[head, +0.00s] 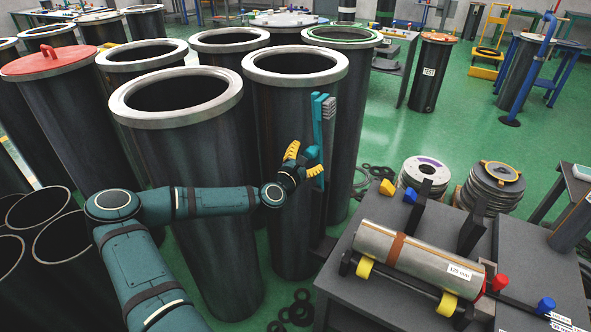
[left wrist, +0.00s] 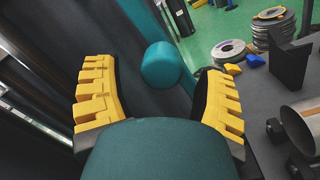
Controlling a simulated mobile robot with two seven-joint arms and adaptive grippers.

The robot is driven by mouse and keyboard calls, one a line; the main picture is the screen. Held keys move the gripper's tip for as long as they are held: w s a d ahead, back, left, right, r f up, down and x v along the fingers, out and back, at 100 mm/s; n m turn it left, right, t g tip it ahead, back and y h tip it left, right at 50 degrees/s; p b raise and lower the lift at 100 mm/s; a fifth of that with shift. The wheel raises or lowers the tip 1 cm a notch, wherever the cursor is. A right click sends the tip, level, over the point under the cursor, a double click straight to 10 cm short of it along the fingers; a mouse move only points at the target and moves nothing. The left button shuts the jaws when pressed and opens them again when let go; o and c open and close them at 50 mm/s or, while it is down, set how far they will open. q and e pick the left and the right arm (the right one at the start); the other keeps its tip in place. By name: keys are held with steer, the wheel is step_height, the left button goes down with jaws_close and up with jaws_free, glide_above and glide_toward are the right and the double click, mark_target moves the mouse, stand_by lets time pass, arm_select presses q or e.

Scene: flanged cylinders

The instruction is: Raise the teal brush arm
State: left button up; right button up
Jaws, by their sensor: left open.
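The teal brush arm (head: 317,122) stands upright beside the dark flanged cylinder (head: 290,190) in the head view, with grey bristles (head: 328,108) on its right side near the top. My left gripper (head: 303,160) is at its lower part, with yellow finger pads spread. In the left wrist view, a round teal knob (left wrist: 161,65) shows between and beyond the open fingers (left wrist: 160,98), with clear gaps on both sides. No finger visibly touches it. Part of the brush arm's lower end is hidden by the fingers. My right gripper is not seen.
Several tall flanged cylinders crowd the left and middle; one has a red lid (head: 48,63). At right, a dark bench (head: 345,300) carries a steel cylinder (head: 415,258) on yellow rollers. Stacked discs (head: 424,172) stand behind it. Black rings (head: 298,310) lie on the green floor.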

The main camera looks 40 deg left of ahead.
arm_select(q)
steer(key=v, duration=0.8)
steer(key=shift+s, duration=0.2)
steer(key=shift+d+f, duration=0.1)
